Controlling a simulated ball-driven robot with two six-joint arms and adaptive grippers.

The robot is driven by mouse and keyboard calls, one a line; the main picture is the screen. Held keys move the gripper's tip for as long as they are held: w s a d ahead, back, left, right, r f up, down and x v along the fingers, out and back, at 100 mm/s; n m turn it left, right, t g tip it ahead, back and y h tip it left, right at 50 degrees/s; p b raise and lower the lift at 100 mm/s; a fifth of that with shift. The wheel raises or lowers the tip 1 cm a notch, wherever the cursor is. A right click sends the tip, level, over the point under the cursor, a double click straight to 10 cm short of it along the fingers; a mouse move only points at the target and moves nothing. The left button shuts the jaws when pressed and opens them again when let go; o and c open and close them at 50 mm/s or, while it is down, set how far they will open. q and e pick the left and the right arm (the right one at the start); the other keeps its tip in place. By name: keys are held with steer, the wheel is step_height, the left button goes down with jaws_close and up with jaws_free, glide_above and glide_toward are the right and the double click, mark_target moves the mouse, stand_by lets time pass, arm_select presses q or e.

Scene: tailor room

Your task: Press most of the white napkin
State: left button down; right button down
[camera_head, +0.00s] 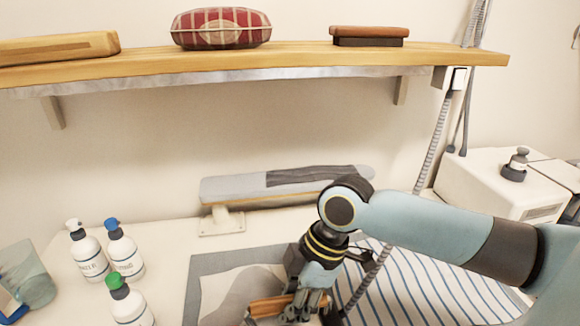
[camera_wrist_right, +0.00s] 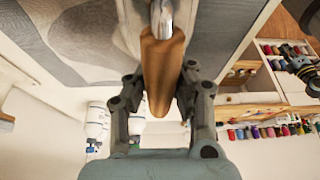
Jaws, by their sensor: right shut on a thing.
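My right gripper (camera_head: 303,305) is low over the table, shut around a wooden handle (camera_head: 268,306). In the right wrist view, the brown handle (camera_wrist_right: 162,75) lies between the two fingers of the right gripper (camera_wrist_right: 158,95), with a metal stem at its top end. What the handle belongs to is mostly hidden. A grey-bordered cloth with pale and grey swirls (camera_head: 212,290) lies under and left of the gripper. A white cloth with blue stripes (camera_head: 425,285) lies to the right, partly behind my arm. I cannot tell which cloth is the white napkin. My left gripper is out of view.
Several white pump bottles (camera_head: 88,250) stand at the left, near a clear container (camera_head: 28,275). A small padded ironing board (camera_head: 235,188) stands behind. A wooden shelf (camera_head: 290,62) spans the wall above. A white machine (camera_head: 495,185) sits at the right.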

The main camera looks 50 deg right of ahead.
steer(key=shift+s+a+r+p, duration=0.15)
steer(key=shift+s+a+p, duration=0.3)
steer(key=shift+s+a, duration=0.55)
steer(key=shift+d, duration=0.1)
steer(key=shift+w+d, duration=1.5)
steer(key=shift+w, duration=0.3)
steer(key=shift+w+d+b, duration=0.35)
steer(key=shift+w+d, duration=1.15)
steer(key=shift+w, duration=0.25)
steer(key=shift+w+d, duration=0.1)
steer(key=shift+w, duration=0.05)
steer(key=w+d+b, duration=0.3)
steer(key=w+d, duration=0.2)
steer(key=w, duration=0.2)
steer(key=shift+d, duration=0.4)
stand_by(0.6)
